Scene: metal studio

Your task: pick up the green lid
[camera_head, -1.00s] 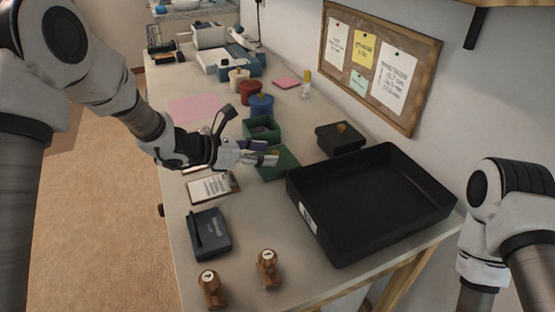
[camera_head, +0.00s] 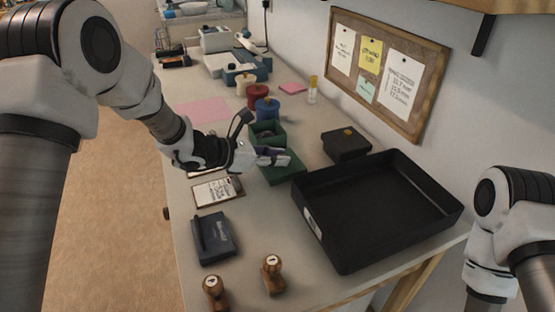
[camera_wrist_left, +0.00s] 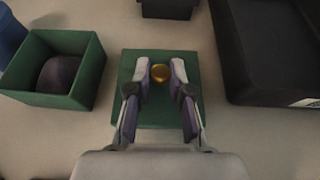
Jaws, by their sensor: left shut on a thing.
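The green lid (camera_head: 287,168) is a flat square with a round gold knob. It lies on the table or just above it; I cannot tell which. In the left wrist view the lid (camera_wrist_left: 187,68) sits beneath my left gripper (camera_wrist_left: 160,73), and its gold knob (camera_wrist_left: 160,72) is between the fingertips. My left gripper (camera_head: 284,158) is shut on the knob in the head view too, and its fingers hide part of the lid. My right gripper is out of view.
The open green box (camera_head: 267,133) stands behind the lid, with a dark round thing in it (camera_wrist_left: 59,73). A large black tray (camera_head: 345,255) is to the right, and a black lidded box (camera_head: 346,146) behind it. A clipboard (camera_head: 217,191) and a dark blue device (camera_head: 214,238) lie in front.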

